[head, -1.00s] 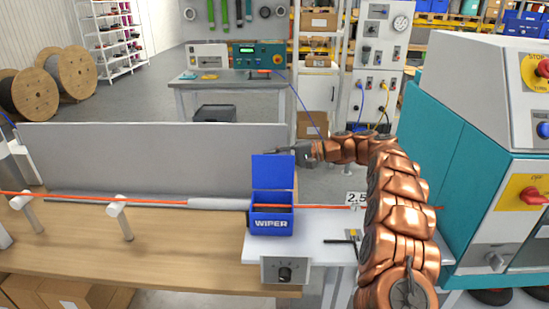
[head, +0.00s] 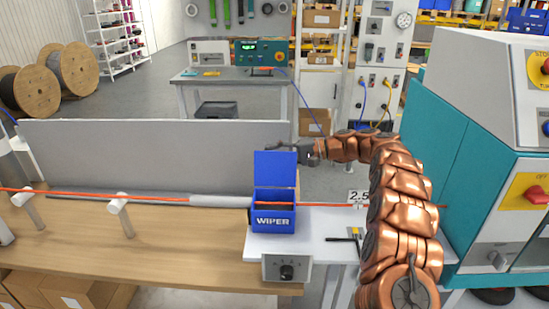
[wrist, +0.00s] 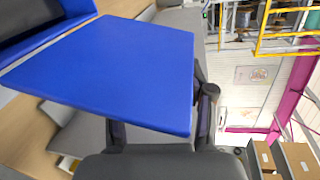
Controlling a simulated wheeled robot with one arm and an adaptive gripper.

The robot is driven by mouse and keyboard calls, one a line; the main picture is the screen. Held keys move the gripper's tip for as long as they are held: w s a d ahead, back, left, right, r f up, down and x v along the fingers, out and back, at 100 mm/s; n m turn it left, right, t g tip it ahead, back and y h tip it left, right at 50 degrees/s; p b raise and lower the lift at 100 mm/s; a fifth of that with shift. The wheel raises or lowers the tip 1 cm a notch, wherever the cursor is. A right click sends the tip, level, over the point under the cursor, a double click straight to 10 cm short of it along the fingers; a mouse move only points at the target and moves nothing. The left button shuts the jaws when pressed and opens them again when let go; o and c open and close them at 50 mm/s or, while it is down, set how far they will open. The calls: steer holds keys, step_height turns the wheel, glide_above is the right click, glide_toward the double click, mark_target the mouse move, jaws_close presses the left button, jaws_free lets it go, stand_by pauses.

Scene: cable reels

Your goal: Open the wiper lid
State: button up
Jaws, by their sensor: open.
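The blue wiper box (head: 273,215) stands on the white stand, with an orange cable running through it. Its blue lid (head: 275,169) is raised and stands about upright at the back of the box. My gripper (head: 300,150) is just behind the lid's upper right edge in the head view. In the wrist view the lid (wrist: 125,70) fills the middle, and the gripper's dark fingers (wrist: 160,130) show partly behind it. The fingers are apart, with no clear grip on the lid. Part of the gripper is hidden by the lid.
A grey panel (head: 150,158) stands behind the bench, left of the lid. The orange cable (head: 75,194) runs over white posts. A teal machine (head: 450,170) stands at the right. A small black tool (head: 345,238) lies on the white stand (head: 315,225).

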steer(key=shift+d, duration=0.1)
steer(key=d+r, duration=0.2)
steer(key=d, duration=0.9)
steer(key=shift+s+d+r, duration=0.2)
steer(key=shift+s+d, duration=0.05)
steer(key=shift+d, duration=0.05)
